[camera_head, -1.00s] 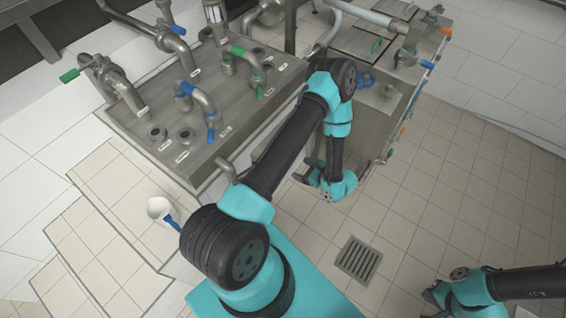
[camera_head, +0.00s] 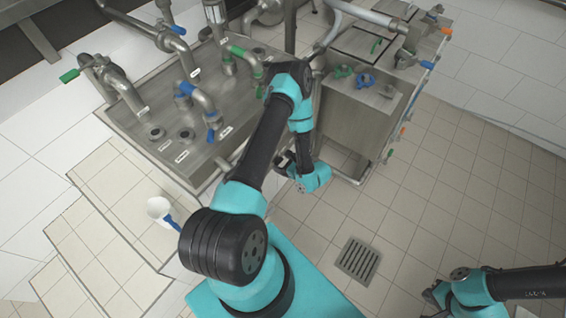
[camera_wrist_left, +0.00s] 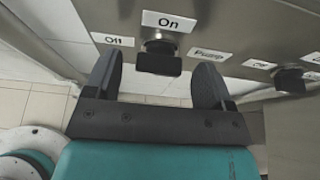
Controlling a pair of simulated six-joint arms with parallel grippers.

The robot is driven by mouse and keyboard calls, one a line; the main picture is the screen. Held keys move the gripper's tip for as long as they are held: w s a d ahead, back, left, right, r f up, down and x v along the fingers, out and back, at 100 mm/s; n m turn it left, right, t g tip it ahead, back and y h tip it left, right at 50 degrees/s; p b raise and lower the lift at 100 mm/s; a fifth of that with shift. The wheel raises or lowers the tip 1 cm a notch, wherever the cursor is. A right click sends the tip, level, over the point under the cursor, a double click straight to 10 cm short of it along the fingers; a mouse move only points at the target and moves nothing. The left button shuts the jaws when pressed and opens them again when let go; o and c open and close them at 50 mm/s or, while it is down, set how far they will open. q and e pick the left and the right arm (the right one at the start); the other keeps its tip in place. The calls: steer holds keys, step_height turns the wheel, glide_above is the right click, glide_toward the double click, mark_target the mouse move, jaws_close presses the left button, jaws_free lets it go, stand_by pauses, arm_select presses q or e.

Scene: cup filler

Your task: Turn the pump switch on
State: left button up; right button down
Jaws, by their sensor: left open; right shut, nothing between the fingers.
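In the left wrist view, a black switch knob (camera_wrist_left: 158,62) sits on a metal panel (camera_wrist_left: 235,22). An "On" label (camera_wrist_left: 168,22) is above it, an "Off" label (camera_wrist_left: 112,40) to its upper left, and a label that seems to read "Pump" (camera_wrist_left: 211,54) to its right. My left gripper (camera_wrist_left: 157,75) is open, its fingers on either side of this knob; contact cannot be seen. In the head view my left gripper (camera_head: 284,160) is by the machine's front side, where the switches are hidden. My right gripper (camera_head: 432,292) is shut and empty at the lower right.
A second black knob (camera_wrist_left: 291,80) with its own "Off" label is at the right of the wrist view. The head view shows pipes and coloured valves on the metal machine (camera_head: 237,95), a white cup (camera_head: 159,207) on the tiled step, and a floor drain (camera_head: 357,260).

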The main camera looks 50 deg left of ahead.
arm_select(q)
steer(key=c, duration=0.9)
steer(key=shift+c, duration=0.2)
steer(key=shift+w+m, duration=0.1)
steer(key=shift+m, duration=0.2)
steer(key=m+g, duration=0.3)
steer(key=w+m+g, duration=0.1)
steer(key=m, duration=0.1)
steer(key=shift+f, duration=0.25)
steer(key=m+g, duration=0.1)
steer(key=m, duration=0.1)
steer(key=m+g, duration=0.1)
steer(key=shift+a+f+m+y, duration=0.1)
steer(key=shift+f+m+y, duration=0.1)
steer(key=shift+m+y, duration=0.2)
steer(key=m, duration=0.1)
steer(key=m+g, duration=0.1)
steer(key=m+y, duration=0.1)
steer(key=shift+w+f+m, duration=0.1)
steer(key=shift+f+m, duration=0.15)
steer(key=shift+m, duration=0.15)
